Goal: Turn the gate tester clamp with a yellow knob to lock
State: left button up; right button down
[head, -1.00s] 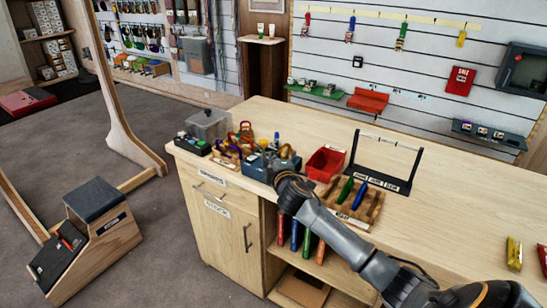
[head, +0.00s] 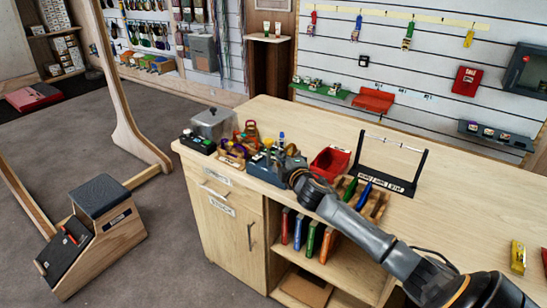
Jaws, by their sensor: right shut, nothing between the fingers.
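The gate tester is a small blue-grey box (head: 261,166) near the left end of the wooden counter. A small yellow spot (head: 268,143) shows at its top; it may be the clamp's knob, but it is too small to be sure. My right gripper (head: 288,156) is shut and empty, at the right side of the tester, partly covering it. I cannot tell whether it touches the clamp. The angle of the knob is not readable. My left gripper is not in view.
Colored carabiners (head: 244,138) stand left of the tester, by a clear-lidded box (head: 211,124). A red bin (head: 330,162), a black rack (head: 388,180) and a wooden holder (head: 376,206) with green and blue tools are to the right. The counter's right half (head: 455,217) is mostly clear.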

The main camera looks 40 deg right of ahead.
jog(key=shift+d, duration=0.6)
jog(key=shift+w+d+p, duration=0.2)
jog(key=shift+d+p, duration=0.05)
jog(key=shift+d, duration=0.3)
jog(key=shift+w+d+p, duration=0.2)
jog(key=shift+d, duration=0.35)
